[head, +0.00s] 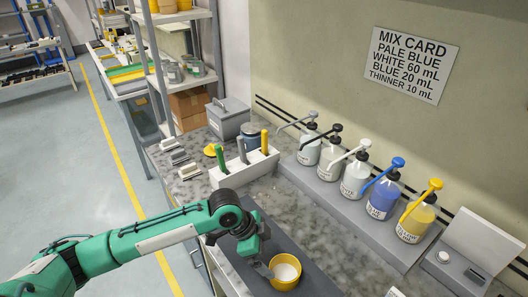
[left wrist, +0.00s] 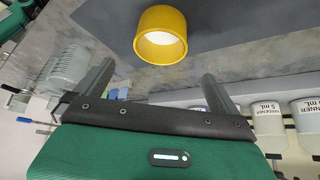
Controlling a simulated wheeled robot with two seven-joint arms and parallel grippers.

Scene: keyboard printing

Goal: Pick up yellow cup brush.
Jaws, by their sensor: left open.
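A yellow-handled tool (head: 264,141) stands upright in the right end of a white holder (head: 246,168), beside a white-handled one (head: 241,150) and a green-handled one (head: 221,159); their lower parts are hidden, so I cannot see bristles. A yellow cup (head: 285,283) with white contents stands on a dark grey mat. My left gripper (head: 264,268) is just left of this cup, well in front of the holder. In the left wrist view the gripper (left wrist: 158,72) is open, its fingers apart with nothing between them, and the yellow cup (left wrist: 161,50) shows beyond the fingertips.
Several pump bottles (head: 355,180) stand on a grey ledge along the wall. A grey box (head: 229,119) is behind the holder. Speckled counter (head: 310,225) lies clear between the mat and the bottles.

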